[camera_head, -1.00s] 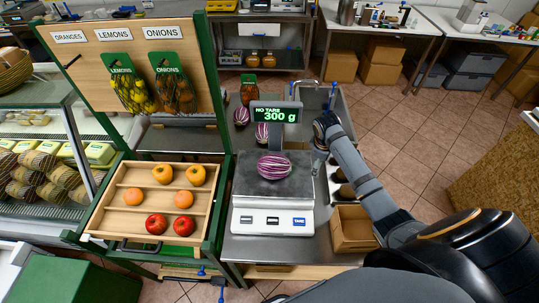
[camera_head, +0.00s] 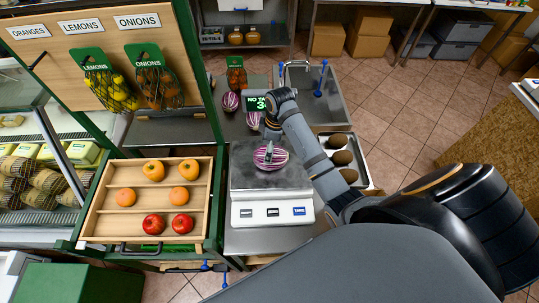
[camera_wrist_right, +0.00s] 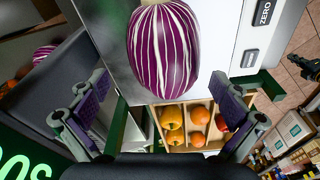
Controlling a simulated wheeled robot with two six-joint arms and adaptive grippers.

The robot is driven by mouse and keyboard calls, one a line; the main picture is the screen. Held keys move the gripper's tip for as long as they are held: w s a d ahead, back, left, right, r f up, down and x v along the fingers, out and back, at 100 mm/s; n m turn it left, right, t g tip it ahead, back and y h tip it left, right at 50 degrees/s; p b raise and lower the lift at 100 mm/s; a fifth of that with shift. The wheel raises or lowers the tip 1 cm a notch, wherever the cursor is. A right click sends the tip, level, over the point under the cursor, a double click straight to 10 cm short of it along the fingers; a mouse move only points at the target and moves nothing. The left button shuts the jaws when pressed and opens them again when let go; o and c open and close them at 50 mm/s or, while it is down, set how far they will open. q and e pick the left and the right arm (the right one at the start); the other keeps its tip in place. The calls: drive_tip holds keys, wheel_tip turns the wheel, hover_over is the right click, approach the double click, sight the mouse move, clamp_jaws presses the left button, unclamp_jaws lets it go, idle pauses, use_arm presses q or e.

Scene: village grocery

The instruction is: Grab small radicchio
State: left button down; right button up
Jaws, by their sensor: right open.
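A purple radicchio with white stripes (camera_head: 270,157) lies on the plate of the weighing scale (camera_head: 240,178). My right gripper (camera_head: 271,142) is above it in the head view and partly covers it. In the right wrist view the radicchio (camera_wrist_right: 163,50) shows large, ahead of the open fingers of my right gripper (camera_wrist_right: 160,108), with nothing gripped. Two more striped radicchios, one to the left (camera_head: 230,101) and one to the right (camera_head: 253,120), lie behind the scale. Their relative sizes are hard to judge. My left gripper is out of view.
The scale's display (camera_head: 256,104) stands just behind the plate, partly hidden by my right arm. A wooden fruit tray (camera_head: 100,205) is left of the scale. A tray of brown round items (camera_head: 371,182) and a sink (camera_head: 327,112) are to the right.

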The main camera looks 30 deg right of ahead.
drive_tip(key=f, duration=0.1)
drive_tip(key=f+p, duration=0.1)
drive_tip(key=shift+s+f, duration=0.3)
drive_tip(key=shift+s, duration=0.1)
drive_tip(key=shift+a+f, duration=0.1)
drive_tip(key=shift+f, duration=0.7)
drive_tip(key=shift+w, duration=0.1)
drive_tip(key=c, duration=0.9)
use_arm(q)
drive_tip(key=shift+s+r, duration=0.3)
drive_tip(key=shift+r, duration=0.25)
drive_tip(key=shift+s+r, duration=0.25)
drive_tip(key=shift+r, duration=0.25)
use_arm(e)
drive_tip(key=c, duration=0.5)
